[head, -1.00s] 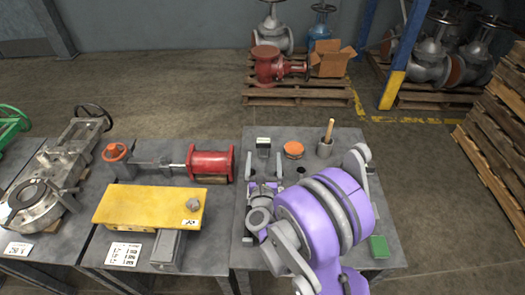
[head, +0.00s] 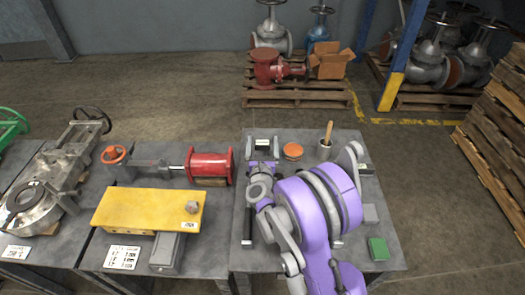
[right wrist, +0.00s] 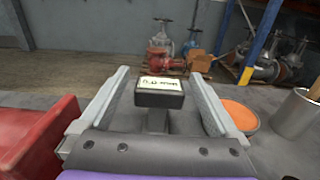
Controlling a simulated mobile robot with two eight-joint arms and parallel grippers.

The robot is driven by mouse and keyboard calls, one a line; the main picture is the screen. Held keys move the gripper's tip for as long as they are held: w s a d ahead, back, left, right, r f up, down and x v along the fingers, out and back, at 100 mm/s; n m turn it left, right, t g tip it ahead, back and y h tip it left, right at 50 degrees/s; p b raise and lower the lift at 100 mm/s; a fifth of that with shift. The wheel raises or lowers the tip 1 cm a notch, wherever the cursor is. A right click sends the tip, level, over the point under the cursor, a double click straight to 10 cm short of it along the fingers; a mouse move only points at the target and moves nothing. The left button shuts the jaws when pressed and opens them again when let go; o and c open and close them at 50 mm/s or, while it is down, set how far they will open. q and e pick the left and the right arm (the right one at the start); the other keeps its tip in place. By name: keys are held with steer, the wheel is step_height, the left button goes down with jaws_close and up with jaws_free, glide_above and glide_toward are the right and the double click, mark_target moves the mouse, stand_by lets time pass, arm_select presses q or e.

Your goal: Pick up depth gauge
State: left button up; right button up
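A small black block with a white lettered face (right wrist: 160,88) stands on a dark post in the right wrist view; I take it for the depth gauge, though the lettering is not clearly readable. In the head view it (head: 262,144) is near the back left of the right-hand table. My right gripper (head: 263,152) is open there, with a finger on either side of the block. In the right wrist view the fingers (right wrist: 160,95) show gaps to the block, so it is not gripped. My left gripper is not in view.
An orange disc (head: 293,151) and a cup with a wooden handle (head: 325,148) stand right of the gripper. A grey box (head: 370,214) and green box (head: 378,248) lie near the right edge. A red cylinder (head: 208,165) and yellow plate (head: 148,208) are left.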

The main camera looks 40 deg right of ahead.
jaws_close()
stand_by(0.4)
